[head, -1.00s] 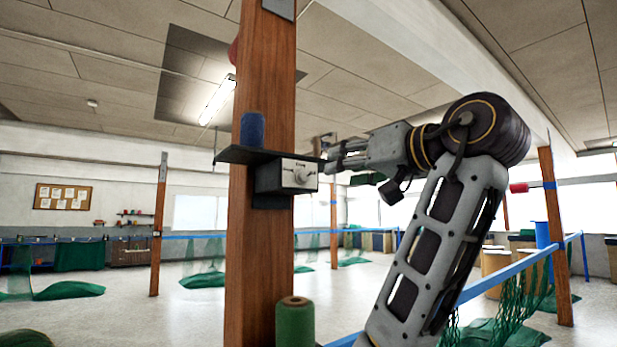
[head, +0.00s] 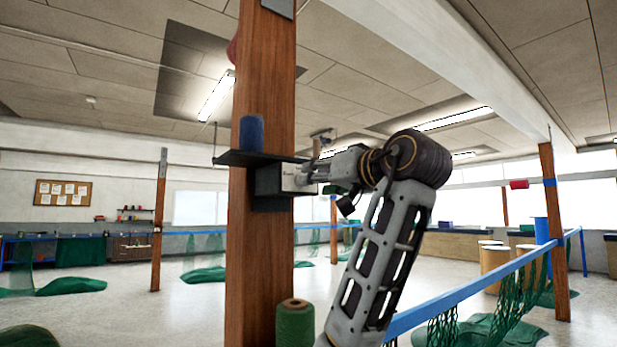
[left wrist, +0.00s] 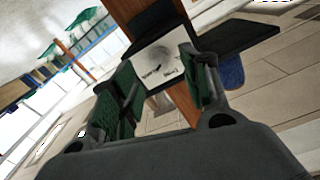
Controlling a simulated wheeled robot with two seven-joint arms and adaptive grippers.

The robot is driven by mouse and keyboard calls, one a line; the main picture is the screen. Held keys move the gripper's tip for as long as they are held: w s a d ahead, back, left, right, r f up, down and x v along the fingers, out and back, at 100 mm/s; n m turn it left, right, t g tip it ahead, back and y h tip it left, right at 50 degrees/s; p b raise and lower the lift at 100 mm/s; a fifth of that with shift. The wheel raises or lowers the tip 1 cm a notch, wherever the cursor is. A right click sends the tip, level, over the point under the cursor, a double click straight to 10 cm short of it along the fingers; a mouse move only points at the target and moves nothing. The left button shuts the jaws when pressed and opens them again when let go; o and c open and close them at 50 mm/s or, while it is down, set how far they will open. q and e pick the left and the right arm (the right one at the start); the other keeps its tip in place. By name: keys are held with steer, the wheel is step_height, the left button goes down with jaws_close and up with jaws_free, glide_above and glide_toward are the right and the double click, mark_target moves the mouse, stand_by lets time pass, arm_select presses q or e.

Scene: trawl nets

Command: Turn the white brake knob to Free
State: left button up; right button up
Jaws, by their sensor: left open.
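The brake box (head: 268,182) is a dark box under a shelf on the wooden post. Its white face plate (head: 290,178) is mostly covered by my gripper in the head view. In the left wrist view, the white plate (left wrist: 173,45) shows a pale round knob (left wrist: 157,63) and small dark lettering, too blurred to read. My left gripper (head: 316,171) is in front of the plate. In the left wrist view, its fingers (left wrist: 160,77) are open, one on either side of the knob. Contact with the knob cannot be told. My right gripper is not in view.
A dark shelf (head: 228,157) with a blue spool (head: 252,132) sits directly above the box on the post (head: 255,270). A green spool (head: 295,322) stands low beside the post. A blue rail (head: 470,285) with green netting runs at the right.

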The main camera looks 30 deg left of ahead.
arm_select(q)
steer(key=p+x, duration=0.1)
steer(key=x, duration=0.3)
steer(key=shift+w+a, duration=0.15)
steer(key=shift+a, duration=0.25)
steer(key=shift+c, duration=0.3)
jaws_close()
